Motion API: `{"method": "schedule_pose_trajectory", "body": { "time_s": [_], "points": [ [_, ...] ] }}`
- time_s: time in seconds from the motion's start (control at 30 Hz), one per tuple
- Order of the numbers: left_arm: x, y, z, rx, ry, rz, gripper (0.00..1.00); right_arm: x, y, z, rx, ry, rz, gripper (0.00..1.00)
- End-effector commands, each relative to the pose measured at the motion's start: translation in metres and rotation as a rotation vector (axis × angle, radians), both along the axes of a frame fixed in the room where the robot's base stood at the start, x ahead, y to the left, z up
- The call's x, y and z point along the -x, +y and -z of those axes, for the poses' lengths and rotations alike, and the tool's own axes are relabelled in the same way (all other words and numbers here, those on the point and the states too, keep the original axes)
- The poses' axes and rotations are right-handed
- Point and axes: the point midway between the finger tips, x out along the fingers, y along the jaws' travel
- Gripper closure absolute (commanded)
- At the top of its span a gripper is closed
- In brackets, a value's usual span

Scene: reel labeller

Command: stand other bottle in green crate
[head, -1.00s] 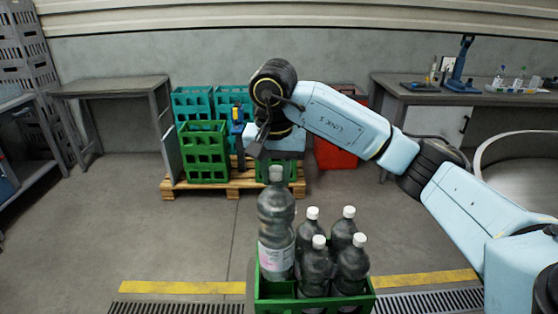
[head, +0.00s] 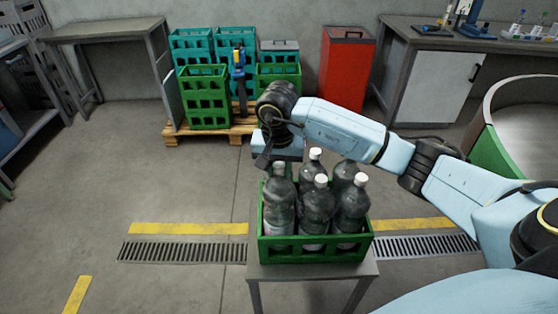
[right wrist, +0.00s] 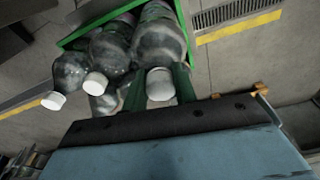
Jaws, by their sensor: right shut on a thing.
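The green crate (head: 318,249) stands on a small grey table in the head view. The held bottle (head: 280,208), dark and clear with a white cap and pale label, is upright in the crate's left front part, its lower end hidden by the crate wall. My right gripper (head: 275,164) is shut on it near the top, coming from behind. In the right wrist view the held bottle (right wrist: 159,50) has its white cap between the fingers. Several other bottles (head: 316,208) stand in the crate to its right and behind. My left gripper is out of view.
The small grey table (head: 310,272) carries the crate. Behind are a pallet (head: 212,134) with green and teal crates (head: 204,98), a red bin (head: 345,72) and a workbench (head: 440,38). The floor left of the table is clear.

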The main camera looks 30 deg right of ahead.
Motion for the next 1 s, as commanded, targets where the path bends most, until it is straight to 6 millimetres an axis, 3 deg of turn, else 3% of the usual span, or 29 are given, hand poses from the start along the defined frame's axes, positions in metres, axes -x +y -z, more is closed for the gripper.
{"method": "schedule_pose_trajectory", "body": {
  "time_s": [0.33, 0.77, 0.8, 0.93, 1.0],
  "points": [
    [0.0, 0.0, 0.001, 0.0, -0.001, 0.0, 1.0, -0.001, 0.0, 0.034, -0.001, -0.006, 0.0, 1.0],
    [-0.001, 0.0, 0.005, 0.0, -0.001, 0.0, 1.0, -0.002, 0.0, 0.04, -0.001, -0.008, -0.001, 1.0],
    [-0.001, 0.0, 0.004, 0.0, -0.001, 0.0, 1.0, 0.0, 0.0, 0.043, 0.001, 0.001, -0.001, 0.67],
    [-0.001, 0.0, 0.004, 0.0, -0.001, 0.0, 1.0, 0.0, 0.0, 0.042, 0.001, 0.001, -0.001, 0.5],
    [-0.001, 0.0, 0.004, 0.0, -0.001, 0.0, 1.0, 0.0, 0.0, 0.042, 0.001, 0.001, -0.001, 0.5]
  ]
}}
